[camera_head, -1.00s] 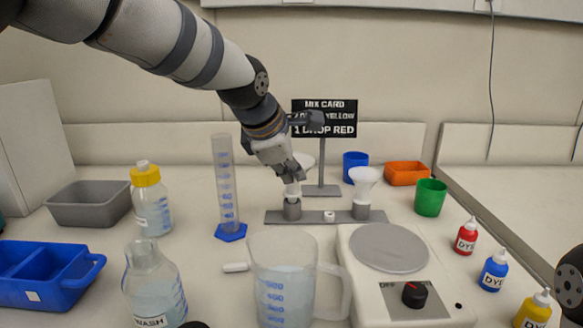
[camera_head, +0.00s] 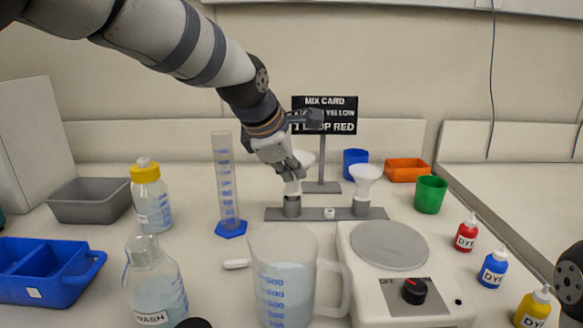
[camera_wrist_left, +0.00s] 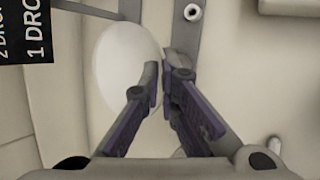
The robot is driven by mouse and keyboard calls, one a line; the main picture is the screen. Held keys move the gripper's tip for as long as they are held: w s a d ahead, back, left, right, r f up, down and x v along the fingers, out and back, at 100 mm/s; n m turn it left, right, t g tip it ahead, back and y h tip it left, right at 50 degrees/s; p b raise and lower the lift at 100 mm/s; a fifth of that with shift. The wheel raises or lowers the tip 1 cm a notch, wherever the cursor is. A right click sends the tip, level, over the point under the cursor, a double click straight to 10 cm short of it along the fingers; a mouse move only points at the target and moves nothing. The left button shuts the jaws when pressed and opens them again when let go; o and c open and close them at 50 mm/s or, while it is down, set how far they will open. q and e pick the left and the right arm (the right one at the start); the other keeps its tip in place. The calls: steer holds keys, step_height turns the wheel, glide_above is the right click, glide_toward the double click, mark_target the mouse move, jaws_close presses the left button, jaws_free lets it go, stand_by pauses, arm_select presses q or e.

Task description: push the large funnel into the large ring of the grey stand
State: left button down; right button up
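The grey stand (camera_head: 330,214) is a flat bar with an upright ring holder near each end. The large funnel (camera_head: 304,158) is white and stands at the left holder (camera_head: 292,206). Its cone is partly hidden behind my left gripper (camera_head: 292,174), and its lower part shows just above the ring. In the left wrist view the funnel's mouth (camera_wrist_left: 118,65) is a white oval. The left gripper's fingertips (camera_wrist_left: 160,75) are close together at its right edge, one on each side of the wall. How deep the funnel sits is hard to see.
Another white funnel (camera_head: 366,174) stands in the right holder. A sign (camera_head: 324,116) rises behind the stand. A graduated cylinder (camera_head: 226,185) is left, a beaker (camera_head: 283,275) and stirrer plate (camera_head: 388,246) in front. Blue (camera_head: 355,162) and green (camera_head: 430,194) cups are to the right.

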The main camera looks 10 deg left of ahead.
arm_select(q)
steer(key=shift+f, duration=0.65)
stand_by(0.6)
steer(key=c, duration=2.3)
jaws_free()
steer(key=o, duration=0.6)
steer(key=shift+r, duration=0.1)
steer(key=v, duration=1.2)
steer(key=shift+s, duration=0.1)
